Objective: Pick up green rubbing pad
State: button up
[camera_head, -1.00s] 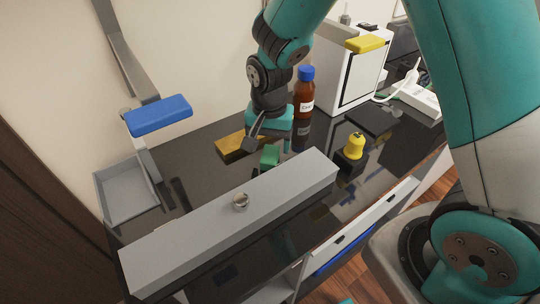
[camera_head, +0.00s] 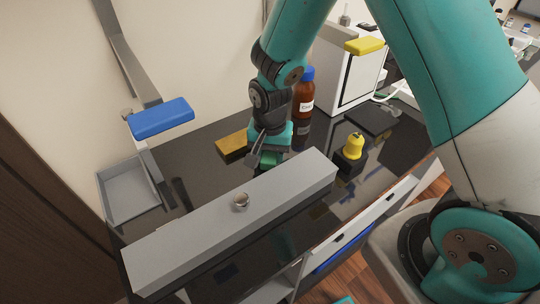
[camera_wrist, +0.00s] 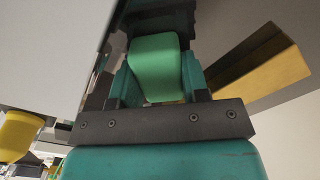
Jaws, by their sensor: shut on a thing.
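The green rubbing pad (camera_head: 270,159) is a small green block on the black table, behind the long grey box. In the wrist view the pad (camera_wrist: 157,66) sits between the two fingers, which touch its sides. My gripper (camera_wrist: 157,85) is shut on the pad. In the head view my gripper (camera_head: 267,156) points down at the pad, and the arm and fingers hide part of it. I cannot tell whether the pad is clear of the table.
A long grey box (camera_head: 200,240) lies just in front. A yellow block (camera_head: 232,144) is left of the gripper. A brown bottle (camera_head: 304,95) stands behind, and a yellow knob on a black base (camera_head: 353,148) to the right. A grey tray (camera_head: 127,190) is far left.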

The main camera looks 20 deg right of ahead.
aim_at(270, 153)
jog(key=shift+r, duration=0.1)
notch_tip(270, 153, up, 20)
jog(key=b, duration=0.1)
dwell(0.4)
jog(key=shift+o, duration=0.8)
